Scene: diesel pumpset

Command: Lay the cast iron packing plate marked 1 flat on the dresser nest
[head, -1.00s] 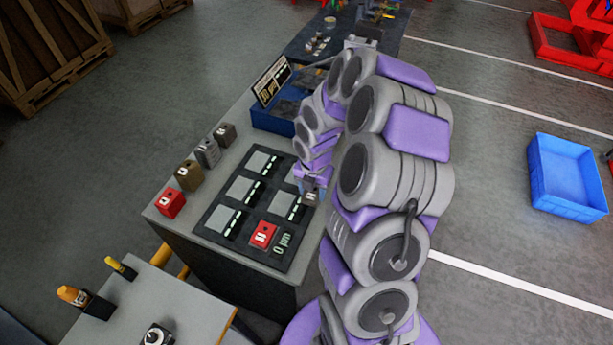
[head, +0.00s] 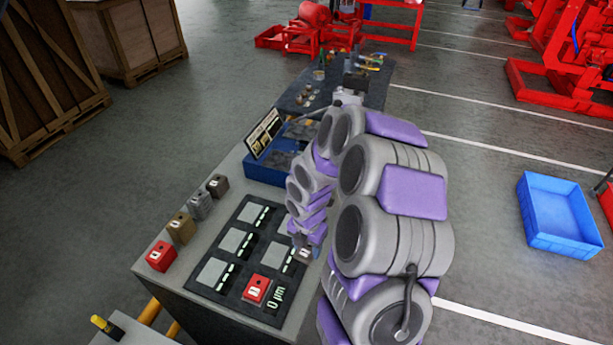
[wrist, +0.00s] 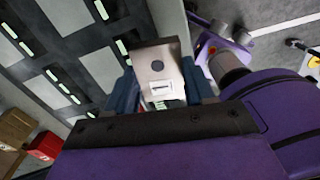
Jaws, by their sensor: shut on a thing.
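My gripper (head: 303,248) is shut on a small grey-brown metal block (wrist: 172,68), probably the packing plate. In the wrist view it has a dark round hole and a white label with one short stroke, which looks like a 1. In the head view the held plate (head: 304,255) is at the right edge of a dark board (head: 213,255), beside its right-hand pale square (head: 278,257). I cannot tell whether it touches the board. The board carries several pale squares with green-lit marks. I cannot tell which is the dresser nest.
A red block (head: 257,288) sits on the board's near part, beside a "0 µm" readout (head: 276,298). Another red block (head: 160,256), an olive block (head: 181,229), a grey one (head: 200,206) and a dark brown one (head: 218,185) line the left edge. A blue tray (head: 262,170) stands behind.

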